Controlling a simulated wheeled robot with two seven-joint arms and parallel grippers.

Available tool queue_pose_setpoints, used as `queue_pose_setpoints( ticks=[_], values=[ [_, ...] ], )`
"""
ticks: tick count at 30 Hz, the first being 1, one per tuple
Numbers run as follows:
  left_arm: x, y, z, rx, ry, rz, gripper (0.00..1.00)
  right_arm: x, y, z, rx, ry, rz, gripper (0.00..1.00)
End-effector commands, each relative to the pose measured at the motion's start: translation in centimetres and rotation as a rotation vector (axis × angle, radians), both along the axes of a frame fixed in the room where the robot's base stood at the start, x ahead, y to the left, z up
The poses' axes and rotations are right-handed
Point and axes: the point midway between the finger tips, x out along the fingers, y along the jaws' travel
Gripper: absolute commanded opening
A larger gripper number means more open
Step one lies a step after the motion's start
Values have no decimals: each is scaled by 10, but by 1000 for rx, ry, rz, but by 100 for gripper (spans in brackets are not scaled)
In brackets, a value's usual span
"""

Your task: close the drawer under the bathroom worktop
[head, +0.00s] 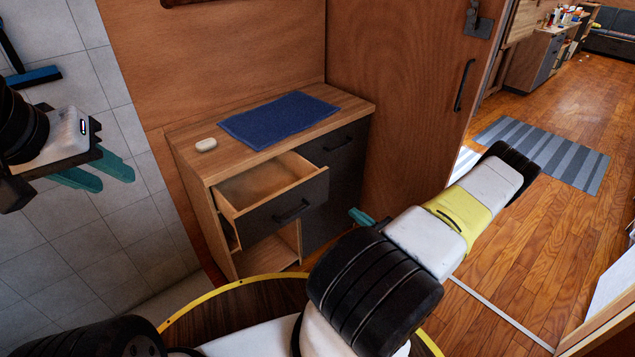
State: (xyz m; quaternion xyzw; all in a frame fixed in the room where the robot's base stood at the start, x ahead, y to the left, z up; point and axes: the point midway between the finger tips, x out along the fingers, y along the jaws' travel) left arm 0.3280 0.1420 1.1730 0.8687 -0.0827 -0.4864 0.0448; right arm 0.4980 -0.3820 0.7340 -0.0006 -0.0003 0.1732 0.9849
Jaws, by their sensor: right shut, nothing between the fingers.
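The wooden worktop (190,138) tops a cabinet against the wall. Its upper left drawer (290,205), with a dark front and black handle, is pulled partly out and looks empty in its visible part. My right gripper (362,217) shows only a teal fingertip beside my arm, just right of the drawer front; it is shut and empty, and most of it is hidden. Whether it touches the cabinet is unclear. My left gripper (103,177) is at the left in front of the tiled wall, its teal fingers apart with nothing visible between them, away from the drawer.
A blue folded towel (280,119) and a white soap-like object (206,145) lie on the worktop. An open shelf space is below. A wooden door (400,100) stands right, with free floor and a striped rug (545,150) beyond.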

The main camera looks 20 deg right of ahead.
Motion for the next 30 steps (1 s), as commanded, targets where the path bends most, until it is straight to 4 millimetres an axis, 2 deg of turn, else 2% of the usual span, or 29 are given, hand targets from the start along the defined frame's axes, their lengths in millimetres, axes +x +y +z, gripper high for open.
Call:
queue_pose_setpoints(
  ticks=[5,15,21,30],
  values=[
    [0,0,0,0,0,0,36,18,7,0,2,-2,-1,0],
    [0,0,0,0,0,0,36,86,32,0,1,-1,2,0],
    [0,0,0,0,0,0,36,116,43,0,0,-1,2,0],
    [0,0,0,0,0,0,36,131,48,0,1,0,0,0]
  ],
)
